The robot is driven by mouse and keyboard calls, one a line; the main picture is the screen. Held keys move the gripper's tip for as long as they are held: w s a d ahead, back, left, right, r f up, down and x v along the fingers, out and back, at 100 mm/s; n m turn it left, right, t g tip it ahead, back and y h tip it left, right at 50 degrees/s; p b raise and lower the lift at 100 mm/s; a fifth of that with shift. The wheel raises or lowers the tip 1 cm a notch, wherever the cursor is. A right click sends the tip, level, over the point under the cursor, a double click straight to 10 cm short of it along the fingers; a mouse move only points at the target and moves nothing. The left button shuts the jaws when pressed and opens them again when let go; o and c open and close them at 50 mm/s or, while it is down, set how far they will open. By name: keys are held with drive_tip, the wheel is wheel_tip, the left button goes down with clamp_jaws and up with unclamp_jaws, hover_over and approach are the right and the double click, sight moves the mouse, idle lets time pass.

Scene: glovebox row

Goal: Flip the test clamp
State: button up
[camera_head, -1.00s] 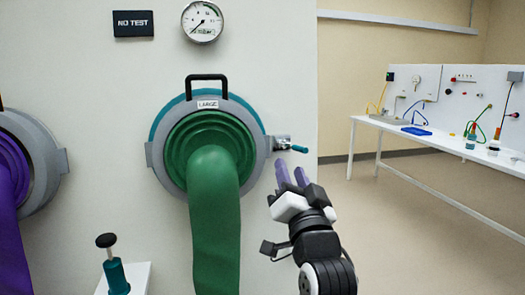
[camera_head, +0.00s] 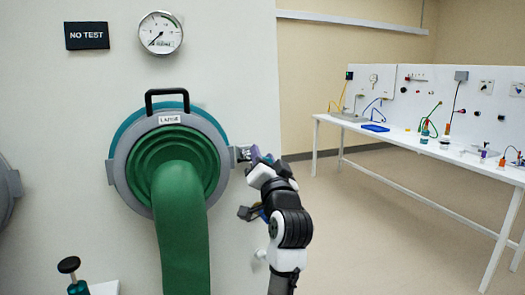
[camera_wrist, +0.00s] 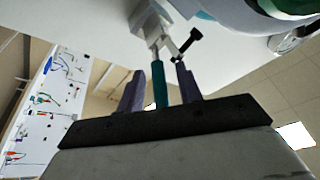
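The test clamp (camera_head: 243,153) sits on the right side of the grey ring around the green glove (camera_head: 180,215), which is marked LARGE. In the wrist view, the clamp's metal body (camera_wrist: 155,28) is at the top. Its teal handle (camera_wrist: 159,88) points down between my two purple fingers. My gripper (camera_head: 262,158) is at the clamp in the head view, and its fingers partly hide the handle. In the wrist view, my gripper (camera_wrist: 159,72) is open around the handle, with a gap on each side.
A black carrying handle (camera_head: 168,93) tops the ring. A teal hand pump (camera_head: 77,285) stands lower left. A white bench (camera_head: 400,142) is farther right, with open floor before it.

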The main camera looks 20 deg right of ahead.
drive_tip(key=shift+w+r, duration=0.15)
drive_tip(key=shift+w, duration=0.35)
clamp_jaws()
